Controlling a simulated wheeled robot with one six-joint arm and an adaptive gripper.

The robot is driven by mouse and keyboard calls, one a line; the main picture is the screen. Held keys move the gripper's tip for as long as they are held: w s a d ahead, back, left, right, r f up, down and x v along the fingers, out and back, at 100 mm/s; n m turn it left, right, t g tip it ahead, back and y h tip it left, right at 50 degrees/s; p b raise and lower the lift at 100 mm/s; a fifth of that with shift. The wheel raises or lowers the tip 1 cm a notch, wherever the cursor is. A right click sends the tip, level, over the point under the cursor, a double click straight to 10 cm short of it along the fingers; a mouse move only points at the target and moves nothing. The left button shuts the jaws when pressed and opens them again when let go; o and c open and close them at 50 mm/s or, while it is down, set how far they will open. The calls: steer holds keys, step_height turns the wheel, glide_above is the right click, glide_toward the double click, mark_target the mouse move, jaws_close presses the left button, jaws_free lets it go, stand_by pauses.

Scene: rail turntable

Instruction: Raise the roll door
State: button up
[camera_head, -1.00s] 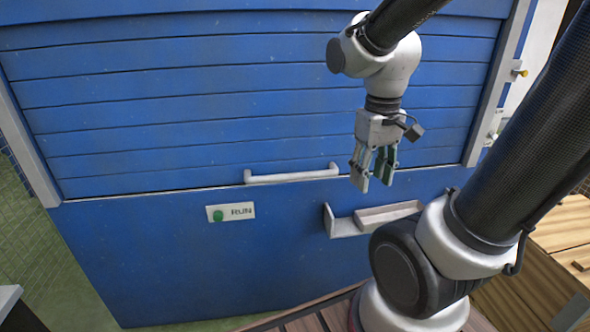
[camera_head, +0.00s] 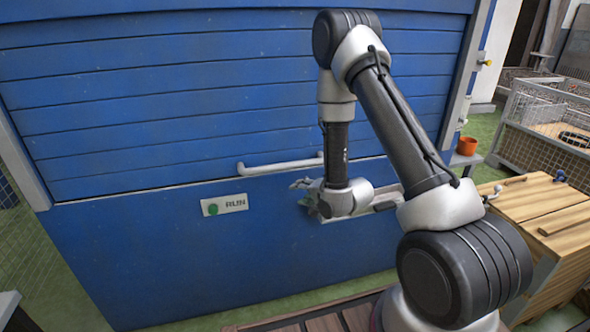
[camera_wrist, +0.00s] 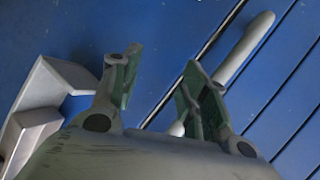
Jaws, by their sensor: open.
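The blue slatted roll door (camera_head: 200,100) is down, its lower edge meeting the blue lower panel. A pale bar handle (camera_head: 282,167) runs along the bottom of the door. My gripper (camera_head: 303,194) is just below the right end of the handle, in front of the lower panel, partly hidden by my wrist. In the wrist view my gripper (camera_wrist: 152,85) is open, with nothing between its green-padded fingers. The handle (camera_wrist: 243,48) lies beyond and to the right of the fingers there, with its near end partly behind the right finger.
A RUN plate (camera_head: 224,205) with a green button is left of my gripper. A grey tray (camera_wrist: 38,105) on the panel is close by on the left in the wrist view. A wooden box (camera_head: 530,210) and wire crates (camera_head: 545,115) stand on the right.

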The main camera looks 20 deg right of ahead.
mark_target(288, 167)
step_height(288, 167, up, 7)
steer(key=w+m+t+y, duration=0.1)
steer(key=w+m+t, duration=0.1)
steer(key=m+t, duration=0.1)
steer(key=shift+m, duration=0.3)
steer(key=x, duration=0.8)
steer(key=shift+a, duration=0.4)
jaws_close()
